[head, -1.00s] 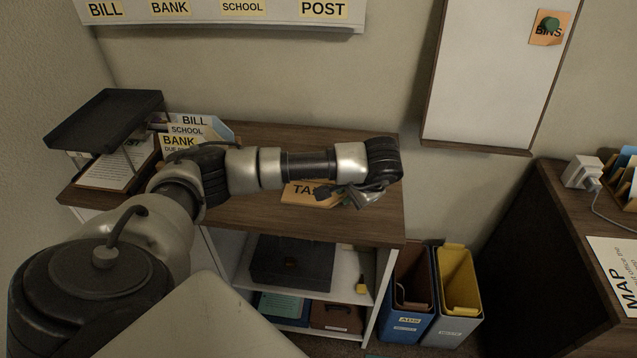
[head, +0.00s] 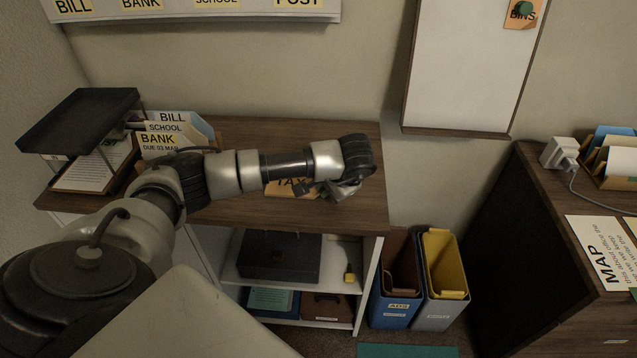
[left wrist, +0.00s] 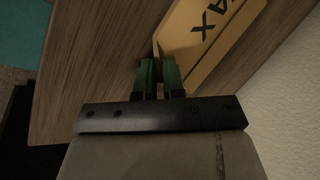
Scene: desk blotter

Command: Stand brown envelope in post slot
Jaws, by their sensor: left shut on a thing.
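The brown envelope (head: 284,188), marked TAX, lies on the wooden top of the cabinet, partly hidden by my left arm. In the left wrist view the envelope (left wrist: 203,48) reaches up from my fingers, with its edge between the green fingertips. My left gripper (head: 312,192) is shut on that edge, low over the top near its front; it also shows in the left wrist view (left wrist: 160,74). A POST label (head: 299,3) is on the wall strip, cut by the picture's top edge. I cannot make out a post slot. My right gripper is out of view.
Upright envelopes marked BILL, SCHOOL and BANK (head: 158,140) stand at the left of the cabinet top, beside a black tray (head: 78,118). The cabinet top (head: 350,205) is clear at right. Blue (head: 392,312) and grey (head: 440,312) bins stand on the floor.

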